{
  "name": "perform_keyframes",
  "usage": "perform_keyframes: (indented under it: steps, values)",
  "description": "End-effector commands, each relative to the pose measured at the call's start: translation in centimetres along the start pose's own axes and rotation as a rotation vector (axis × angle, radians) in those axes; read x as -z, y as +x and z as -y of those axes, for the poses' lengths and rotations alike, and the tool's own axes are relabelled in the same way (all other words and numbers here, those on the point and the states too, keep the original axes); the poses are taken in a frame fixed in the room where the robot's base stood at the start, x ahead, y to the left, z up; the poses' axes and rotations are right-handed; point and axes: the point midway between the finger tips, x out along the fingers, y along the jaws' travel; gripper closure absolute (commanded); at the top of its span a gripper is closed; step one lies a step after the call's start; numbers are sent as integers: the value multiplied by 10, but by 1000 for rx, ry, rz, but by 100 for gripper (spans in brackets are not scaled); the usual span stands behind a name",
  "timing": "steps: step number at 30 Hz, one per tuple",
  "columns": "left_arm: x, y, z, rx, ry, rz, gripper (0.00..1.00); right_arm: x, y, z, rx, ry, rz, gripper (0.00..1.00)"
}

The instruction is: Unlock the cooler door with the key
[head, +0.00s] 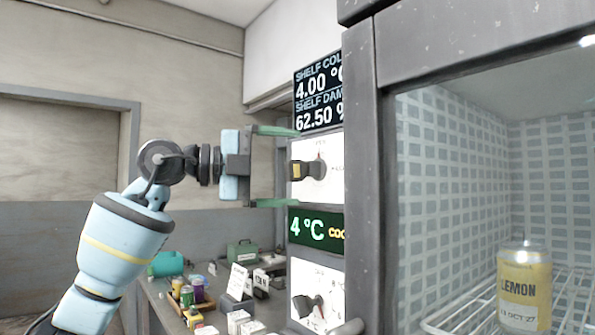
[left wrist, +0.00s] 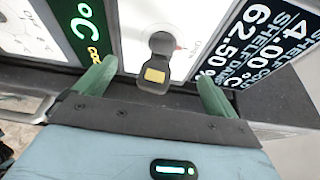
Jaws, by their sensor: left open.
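The dark key (head: 303,171) with a yellow patch on its head sits at the upper white panel (head: 328,152) on the side of the cooler. In the left wrist view the key (left wrist: 156,62) stands out from the panel, between my green fingers. My left gripper (head: 288,167) is open, one finger above the key and one below, with no visible contact. Its fingers also show in the left wrist view (left wrist: 157,82). The cooler door frame (head: 358,190) is at the right. How the key sits in the lock is hidden. My right gripper is not in view.
A lower white panel has a dark knob (head: 307,306). A green display (head: 314,229) and a black display (head: 318,95) sit beside the panels. A lemon can (head: 524,285) stands on a wire shelf inside the cooler. A cluttered table (head: 160,306) is below my left arm.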

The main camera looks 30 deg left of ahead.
Motion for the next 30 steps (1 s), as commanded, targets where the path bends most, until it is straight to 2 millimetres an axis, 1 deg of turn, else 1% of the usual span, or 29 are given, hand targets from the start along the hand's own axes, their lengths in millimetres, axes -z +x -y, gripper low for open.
perform_keyframes:
  steps: [17,30]
  values:
    - [0,-1,0,0,1,0,5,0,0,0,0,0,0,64]
    - [5,-14,0,1,0,0,5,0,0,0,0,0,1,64]
